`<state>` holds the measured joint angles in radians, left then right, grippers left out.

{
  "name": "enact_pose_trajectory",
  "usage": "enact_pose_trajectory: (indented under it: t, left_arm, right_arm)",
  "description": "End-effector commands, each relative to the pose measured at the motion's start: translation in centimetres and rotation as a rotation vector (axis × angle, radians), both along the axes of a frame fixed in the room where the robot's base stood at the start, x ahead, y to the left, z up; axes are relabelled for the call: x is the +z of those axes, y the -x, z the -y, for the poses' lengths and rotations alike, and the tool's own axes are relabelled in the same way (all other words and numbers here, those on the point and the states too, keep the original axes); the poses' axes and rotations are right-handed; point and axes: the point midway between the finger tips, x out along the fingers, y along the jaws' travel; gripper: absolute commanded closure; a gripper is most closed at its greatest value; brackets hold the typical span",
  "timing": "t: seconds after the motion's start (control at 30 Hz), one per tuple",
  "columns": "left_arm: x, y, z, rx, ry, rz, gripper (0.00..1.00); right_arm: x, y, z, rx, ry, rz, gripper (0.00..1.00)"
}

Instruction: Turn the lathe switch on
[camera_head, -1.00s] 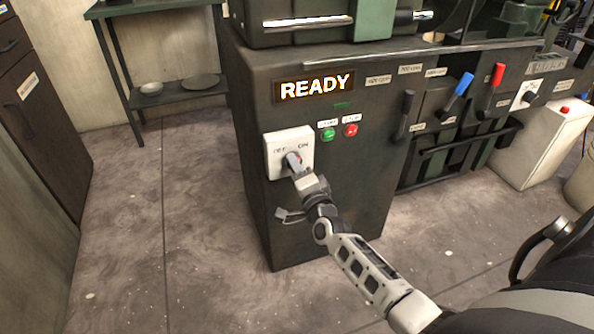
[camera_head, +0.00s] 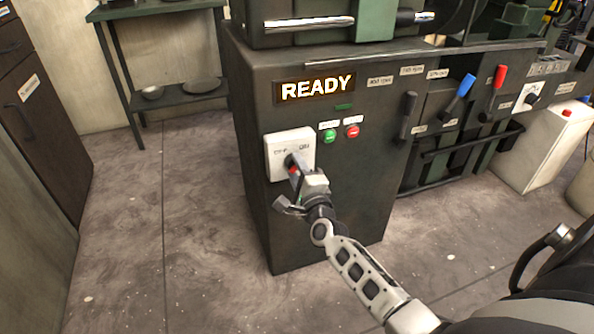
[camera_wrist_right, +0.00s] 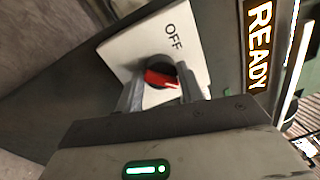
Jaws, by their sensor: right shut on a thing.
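The lathe switch is a white plate (camera_head: 277,146) marked OFF and ON on the front of the dark lathe cabinet (camera_head: 345,205). Its round dark knob with a red grip (camera_wrist_right: 160,78) sits below the OFF label in the right wrist view. My right gripper (camera_head: 294,167) is at the knob, with one finger on each side of the red grip, shut on it. The fingers also show in the wrist view (camera_wrist_right: 161,88). They hide part of the knob in the head view. My left gripper is not in view.
A lit READY sign (camera_head: 315,88) is above the switch. Green (camera_head: 329,136) and red (camera_head: 352,131) buttons are right of it. Black (camera_head: 406,115), blue (camera_head: 459,98) and red (camera_head: 497,90) levers stand farther right. The floor (camera_head: 165,240) to the left is clear.

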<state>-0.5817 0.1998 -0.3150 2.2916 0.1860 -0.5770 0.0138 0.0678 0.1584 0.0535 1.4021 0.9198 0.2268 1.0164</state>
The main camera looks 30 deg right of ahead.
Motion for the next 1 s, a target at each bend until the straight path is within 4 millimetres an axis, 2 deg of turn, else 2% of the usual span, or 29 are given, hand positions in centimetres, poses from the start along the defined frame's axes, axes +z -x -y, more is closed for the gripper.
enact_pose_trajectory:
  t: [0.3, 0.33, 0.4, 0.77, 0.87, 1.0]
  left_arm:
    - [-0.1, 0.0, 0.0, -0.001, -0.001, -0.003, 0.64]
    - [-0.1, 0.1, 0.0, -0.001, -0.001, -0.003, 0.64]
    - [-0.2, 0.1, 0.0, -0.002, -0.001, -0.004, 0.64]
    - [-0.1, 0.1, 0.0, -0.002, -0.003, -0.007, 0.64]
    - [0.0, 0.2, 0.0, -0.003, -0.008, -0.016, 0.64]
    - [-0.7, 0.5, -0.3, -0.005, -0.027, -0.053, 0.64]
  right_arm:
    - [-0.1, 0.1, 0.0, -0.002, -0.007, 0.000, 0.85]
    - [-0.1, 0.1, 0.0, -0.002, -0.007, 0.000, 0.54]
    - [-0.1, 0.1, 0.1, -0.002, -0.006, 0.000, 0.41]
    - [-0.1, 0.6, -0.1, -0.001, -0.003, -0.002, 0.41]
    - [-0.2, 1.9, -0.4, 0.000, -0.002, -0.004, 0.41]
    - [-0.4, 4.8, -1.1, 0.000, -0.002, -0.006, 0.41]
